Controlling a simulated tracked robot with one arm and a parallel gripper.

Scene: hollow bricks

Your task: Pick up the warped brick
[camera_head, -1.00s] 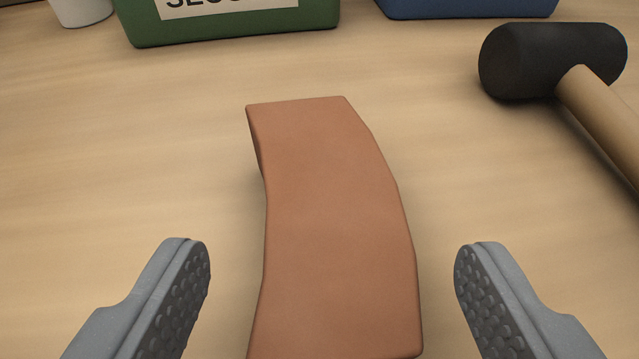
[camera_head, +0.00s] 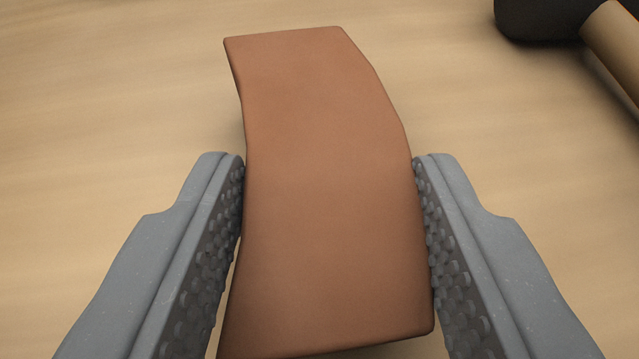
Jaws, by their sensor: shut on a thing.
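The warped brick (camera_head: 320,130) is a long reddish-brown block, curved along its length, in the middle of the camera_head view. Its far end tilts to the left and its near end reaches the bottom edge of the picture. My gripper (camera_head: 330,170) is shut on it, one grey finger with a studded dark pad against each long side. Whether the brick's underside touches the table cannot be told.
A mallet with a black head (camera_head: 540,18) and a wooden handle (camera_head: 618,45) lies on the table at the upper right, apart from the brick. The light wooden table (camera_head: 110,90) is clear to the left and beyond the brick.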

